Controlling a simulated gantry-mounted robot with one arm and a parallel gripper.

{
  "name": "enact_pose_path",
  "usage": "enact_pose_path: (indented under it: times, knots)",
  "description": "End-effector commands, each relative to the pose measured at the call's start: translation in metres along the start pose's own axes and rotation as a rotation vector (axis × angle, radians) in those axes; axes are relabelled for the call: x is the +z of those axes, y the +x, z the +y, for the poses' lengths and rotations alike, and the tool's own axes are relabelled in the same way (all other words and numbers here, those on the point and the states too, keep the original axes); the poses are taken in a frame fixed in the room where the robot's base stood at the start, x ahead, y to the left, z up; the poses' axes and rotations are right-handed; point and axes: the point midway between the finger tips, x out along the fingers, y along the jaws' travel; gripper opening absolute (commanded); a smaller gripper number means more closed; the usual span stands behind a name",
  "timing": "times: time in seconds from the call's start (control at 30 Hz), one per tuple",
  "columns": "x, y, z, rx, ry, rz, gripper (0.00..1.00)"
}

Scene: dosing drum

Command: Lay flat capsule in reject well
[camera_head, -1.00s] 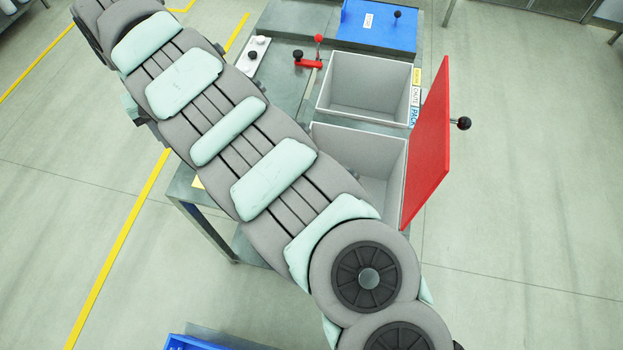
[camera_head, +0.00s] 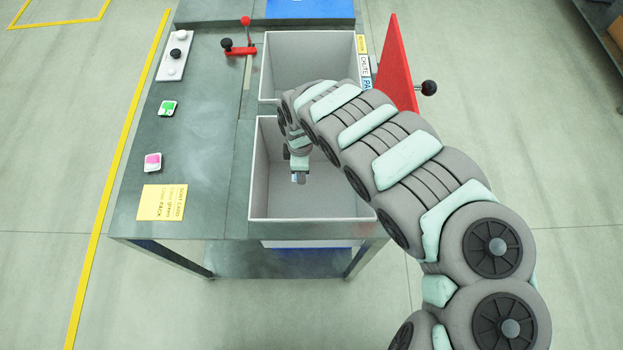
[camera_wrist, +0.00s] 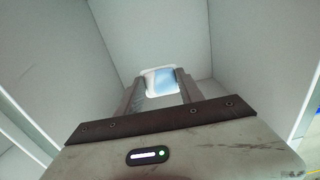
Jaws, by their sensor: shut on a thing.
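My gripper (camera_head: 299,178) reaches down over the front pale bin (camera_head: 310,218), with its tip within the bin's outline; its height inside is hard to tell. In the wrist view, my gripper (camera_wrist: 163,88) is shut on a small white, rounded-square capsule (camera_wrist: 166,79) with a blue face, held between the two fingertips. Bin walls surround it in that view. In the head view the capsule is too small to make out clearly. I cannot read a reject label on either bin.
A second pale bin (camera_head: 305,45) stands behind. A raised red lid (camera_head: 396,68) with a black knob is at the right. On the bench's left lie a green-marked pack (camera_head: 167,108), a pink-marked pack (camera_head: 152,162), a yellow note (camera_head: 162,203) and a button panel (camera_head: 175,56).

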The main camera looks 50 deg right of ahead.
Motion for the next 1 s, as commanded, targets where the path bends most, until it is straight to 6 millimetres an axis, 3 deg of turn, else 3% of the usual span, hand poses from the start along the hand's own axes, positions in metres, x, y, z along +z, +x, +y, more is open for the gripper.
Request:
enact_pose_path:
  times: [0.17, 0.6, 0.8, 1.0]
  knots:
    - [0.009, 0.026, -0.004, 0.001, -0.025, 0.003, 0.07]
    - [0.008, 0.137, -0.004, -0.002, -0.023, 0.005, 0.07]
    - [0.009, 0.166, -0.003, -0.001, -0.024, 0.003, 0.07]
    - [0.01, 0.173, -0.001, 0.003, -0.024, 0.0, 0.07]
